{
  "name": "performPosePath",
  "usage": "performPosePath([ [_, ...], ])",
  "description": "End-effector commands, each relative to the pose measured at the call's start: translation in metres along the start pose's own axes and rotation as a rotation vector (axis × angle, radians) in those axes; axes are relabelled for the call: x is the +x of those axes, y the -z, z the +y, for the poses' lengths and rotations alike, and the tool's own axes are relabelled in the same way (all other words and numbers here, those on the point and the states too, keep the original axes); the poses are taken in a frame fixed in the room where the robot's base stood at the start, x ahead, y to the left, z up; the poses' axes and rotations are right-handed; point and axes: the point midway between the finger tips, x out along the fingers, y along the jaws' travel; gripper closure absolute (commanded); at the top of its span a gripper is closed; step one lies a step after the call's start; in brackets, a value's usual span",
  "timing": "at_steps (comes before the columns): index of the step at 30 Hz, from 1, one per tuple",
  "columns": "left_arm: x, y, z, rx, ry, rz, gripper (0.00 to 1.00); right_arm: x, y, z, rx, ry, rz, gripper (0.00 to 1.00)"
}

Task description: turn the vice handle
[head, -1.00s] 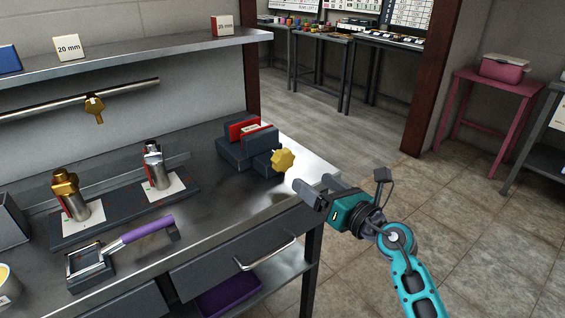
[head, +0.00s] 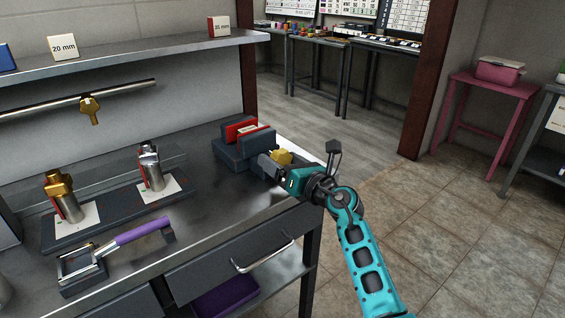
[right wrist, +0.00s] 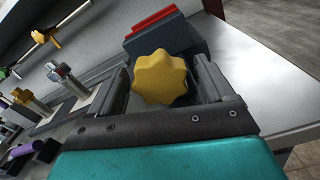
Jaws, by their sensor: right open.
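The vice (head: 228,153) is a dark grey block with red jaw faces, standing at the right end of the steel bench. Its handle (head: 281,156) is a yellow lobed knob on the vice's front right side. My right gripper (head: 268,164) is at the knob and partly hides it in the head view. In the right wrist view the yellow handle (right wrist: 160,78) sits between the two open fingers, with a gap on the right side; whether the left finger touches it I cannot tell. My left gripper is not in view.
The bench (head: 205,212) also holds a purple-handled tool (head: 138,232) and a dark base (head: 118,212) with a brass and a silver fitting. A shelf (head: 130,56) with labelled blocks runs above. A drawer handle (head: 263,256) sticks out below the bench edge.

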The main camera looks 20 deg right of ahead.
Motion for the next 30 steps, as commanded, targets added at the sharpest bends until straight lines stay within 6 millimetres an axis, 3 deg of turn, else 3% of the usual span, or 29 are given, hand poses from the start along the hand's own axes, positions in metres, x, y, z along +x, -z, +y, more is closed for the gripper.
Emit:
performPosePath([
  [2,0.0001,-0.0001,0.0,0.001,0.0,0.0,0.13,-0.0002,0.0,0.0,0.0,0.0,0.0,0.21],
  [18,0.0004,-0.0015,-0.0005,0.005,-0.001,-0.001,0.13,-0.0005,-0.0001,-0.0001,0.0,0.0,0.0,0.72],
  [30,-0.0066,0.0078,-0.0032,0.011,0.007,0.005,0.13,-0.0006,-0.003,0.0004,0.084,0.001,0.002,0.72],
])
